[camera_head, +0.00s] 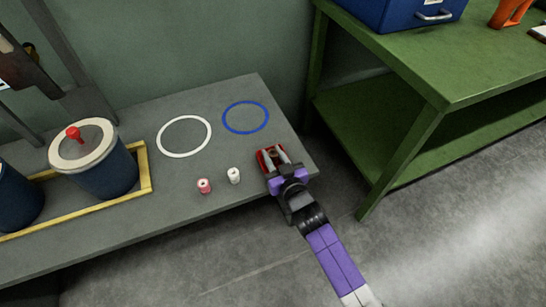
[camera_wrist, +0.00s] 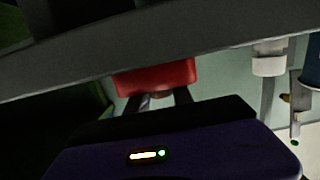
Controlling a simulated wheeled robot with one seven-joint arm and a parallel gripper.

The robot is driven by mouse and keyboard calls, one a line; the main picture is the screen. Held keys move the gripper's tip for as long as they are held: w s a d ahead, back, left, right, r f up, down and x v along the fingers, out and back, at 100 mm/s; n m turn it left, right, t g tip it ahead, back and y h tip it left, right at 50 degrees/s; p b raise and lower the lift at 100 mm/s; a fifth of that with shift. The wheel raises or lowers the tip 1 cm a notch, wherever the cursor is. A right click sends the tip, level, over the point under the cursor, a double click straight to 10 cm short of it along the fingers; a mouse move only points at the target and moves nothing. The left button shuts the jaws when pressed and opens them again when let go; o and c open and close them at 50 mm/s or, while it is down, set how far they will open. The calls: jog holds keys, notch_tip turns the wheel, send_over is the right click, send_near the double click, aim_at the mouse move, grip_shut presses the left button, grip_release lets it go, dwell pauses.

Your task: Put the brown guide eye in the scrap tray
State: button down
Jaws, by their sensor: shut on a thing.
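In the wrist view the red tray (camera_wrist: 155,77) is just beyond my fingers. A small, dim brownish piece (camera_wrist: 160,95) shows between the fingers and looks like the guide eye. My gripper is shut on it. Its shape is mostly hidden, and I cannot tell whether it touches the tray.
A green table (camera_head: 440,75) is at right.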

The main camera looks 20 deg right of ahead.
jog(key=shift+s+f+b, duration=0.1)
jog(key=shift+f+b, duration=0.55)
jog(key=shift+f, duration=0.05)
jog(key=c, duration=1.4)
grip_release()
jog(key=shift+f, duration=0.15)
jog(key=shift+r+p, duration=0.55)
jog(key=shift+p, duration=0.1)
jog(key=s, duration=0.4)
jog(key=s+r, duration=0.1)
jog(key=s, duration=0.2)
jog(key=s+r, duration=0.1)
jog(key=s, duration=0.3)
jog(key=shift+s+r, duration=0.25)
jog(key=shift+s, duration=0.1)
